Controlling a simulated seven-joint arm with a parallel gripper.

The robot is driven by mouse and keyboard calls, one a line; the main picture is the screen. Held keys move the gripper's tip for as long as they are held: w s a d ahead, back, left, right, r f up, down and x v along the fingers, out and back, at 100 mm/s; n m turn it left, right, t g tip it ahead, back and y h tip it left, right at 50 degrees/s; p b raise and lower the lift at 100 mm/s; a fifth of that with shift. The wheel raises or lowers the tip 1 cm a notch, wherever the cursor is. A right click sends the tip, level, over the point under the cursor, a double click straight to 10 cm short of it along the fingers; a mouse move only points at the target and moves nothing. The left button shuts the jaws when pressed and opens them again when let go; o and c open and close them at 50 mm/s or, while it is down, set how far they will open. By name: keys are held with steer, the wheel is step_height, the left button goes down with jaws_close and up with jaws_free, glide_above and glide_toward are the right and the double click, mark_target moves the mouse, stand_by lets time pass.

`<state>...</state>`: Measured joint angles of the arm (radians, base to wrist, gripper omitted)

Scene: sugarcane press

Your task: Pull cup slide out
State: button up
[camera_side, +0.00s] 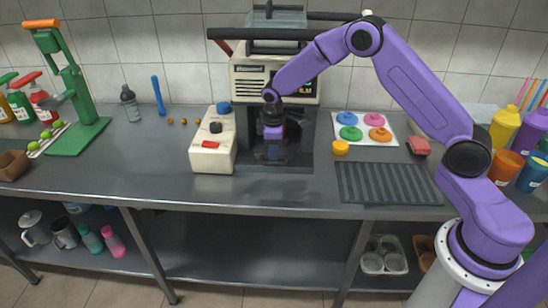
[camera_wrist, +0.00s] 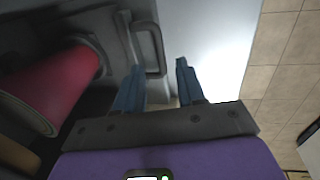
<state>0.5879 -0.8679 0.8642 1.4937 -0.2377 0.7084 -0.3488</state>
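The cup slide (camera_wrist: 108,22) shows as a dark grey panel in the wrist view, with a dark U-shaped handle (camera_wrist: 162,50) on its edge. My gripper (camera_wrist: 160,66) is open, its two blue fingers apart, with the handle just beyond and between the fingertips. I cannot tell whether a finger touches it. A red cylinder (camera_wrist: 55,82) with a pale rim lies left of the fingers; it may be a cup. In the side view my gripper (camera_side: 273,152) points down in front of the press (camera_side: 245,85), low in its dark bay, and hides the handle.
A white control box (camera_side: 212,158) stands close left of the press. The counter in front of the bay is clear.

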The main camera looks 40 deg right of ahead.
mark_target(274, 162)
steer(key=shift+w+d+f, duration=0.15)
steer(key=shift+w+f, duration=0.05)
steer(key=shift+f, duration=1)
steer(key=shift+w+d+f, duration=0.15)
steer(key=shift+f, duration=1.05)
jaws_close()
